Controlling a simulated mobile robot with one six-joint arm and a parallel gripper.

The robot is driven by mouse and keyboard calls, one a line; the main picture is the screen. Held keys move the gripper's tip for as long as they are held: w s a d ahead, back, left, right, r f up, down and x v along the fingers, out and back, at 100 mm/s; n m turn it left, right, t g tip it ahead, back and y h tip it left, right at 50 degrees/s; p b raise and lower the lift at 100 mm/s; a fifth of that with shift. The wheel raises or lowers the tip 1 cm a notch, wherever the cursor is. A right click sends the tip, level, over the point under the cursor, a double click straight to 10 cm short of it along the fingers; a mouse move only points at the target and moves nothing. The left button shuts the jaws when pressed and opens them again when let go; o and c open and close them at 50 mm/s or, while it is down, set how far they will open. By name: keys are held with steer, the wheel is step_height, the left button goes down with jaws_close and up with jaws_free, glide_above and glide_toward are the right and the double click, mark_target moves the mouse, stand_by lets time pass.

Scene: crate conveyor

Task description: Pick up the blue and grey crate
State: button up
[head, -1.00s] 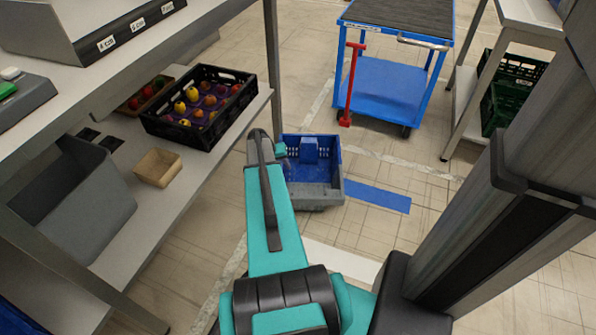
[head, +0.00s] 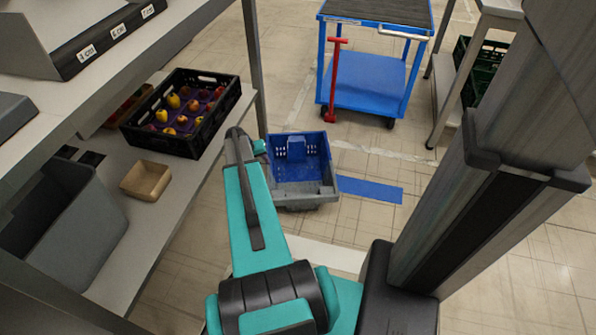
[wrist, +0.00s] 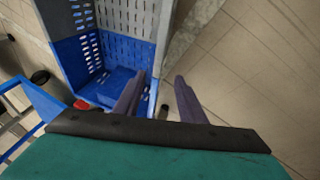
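The blue and grey crate (head: 327,168) sits on the floor beyond my arm in the head view. Its upper part is blue and its lower part grey, and a smaller blue piece shows inside. It also shows in the wrist view (wrist: 135,25), at the upper left. My gripper (wrist: 157,92) is open in the wrist view. Its left finger overlaps the crate's inside and its right finger is over the floor, with the crate's side wall (wrist: 164,40) in line with the gap. I cannot tell the fingers' height over the wall. In the head view my arm hides the fingers.
A shelf (head: 165,225) on the left holds a black fruit crate (head: 210,133), a small cardboard box (head: 146,180) and a grey bin (head: 75,225). A blue cart (head: 365,85) stands behind the crate. A blue floor strip (head: 370,189) lies to its right, on open floor.

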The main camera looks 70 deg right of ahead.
steer(key=b+x, duration=0.2)
steer(key=x, duration=0.4)
steer(key=shift+f, duration=0.2)
steer(key=shift+d+f, duration=0.1)
steer(key=shift+s+b+x, duration=0.2)
steer(key=shift+b+x, duration=1.25)
steer(key=shift+x, duration=1.05)
steer(key=shift+d, duration=0.1)
jaws_close()
